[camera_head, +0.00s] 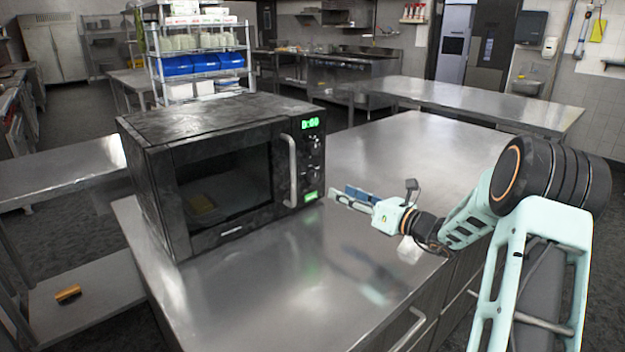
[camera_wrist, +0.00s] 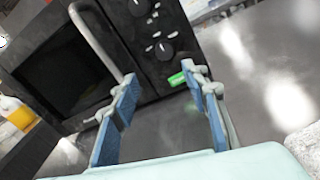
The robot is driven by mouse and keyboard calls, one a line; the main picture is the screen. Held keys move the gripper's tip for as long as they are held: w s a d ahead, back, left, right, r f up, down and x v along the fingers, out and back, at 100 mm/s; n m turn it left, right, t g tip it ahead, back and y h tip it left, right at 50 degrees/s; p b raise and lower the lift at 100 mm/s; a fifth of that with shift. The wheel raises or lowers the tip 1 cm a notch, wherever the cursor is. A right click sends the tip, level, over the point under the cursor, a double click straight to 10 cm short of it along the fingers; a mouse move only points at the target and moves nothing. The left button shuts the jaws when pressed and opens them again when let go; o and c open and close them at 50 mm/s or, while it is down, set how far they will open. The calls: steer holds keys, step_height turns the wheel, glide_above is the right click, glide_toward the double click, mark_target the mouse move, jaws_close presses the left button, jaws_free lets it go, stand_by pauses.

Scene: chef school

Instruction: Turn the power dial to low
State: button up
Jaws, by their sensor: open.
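A black, scuffed microwave (camera_head: 215,125) stands on the steel counter, its control panel at the right of its door. Two dark round dials, an upper dial (camera_head: 315,142) and a lower dial (camera_head: 314,171), sit under a green lit display (camera_head: 310,124). The wrist view shows the upper dial (camera_wrist: 138,7) at the top edge and the lower dial (camera_wrist: 164,50) whole. Their markings are too small to read, so I cannot tell which sets power. My gripper (camera_head: 341,194) is open and empty, in front of the panel's lower part, apart from both dials. Its blue-padded fingers (camera_wrist: 161,82) show in the wrist view.
The door handle (camera_head: 291,170) stands out just left of the panel and shows near the left finger in the wrist view (camera_wrist: 94,38). A green-lit button (camera_head: 310,196) is below the dials. The counter (camera_head: 400,145) is clear right of the microwave.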

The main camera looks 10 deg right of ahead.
mark_target(316, 178)
steer(key=x, duration=1)
steer(key=shift+w+d+r, duration=0.15)
steer(key=shift+w+d, duration=0.15)
steer(key=shift+w, duration=0.15)
steer(key=shift+c, duration=0.7)
jaws_close()
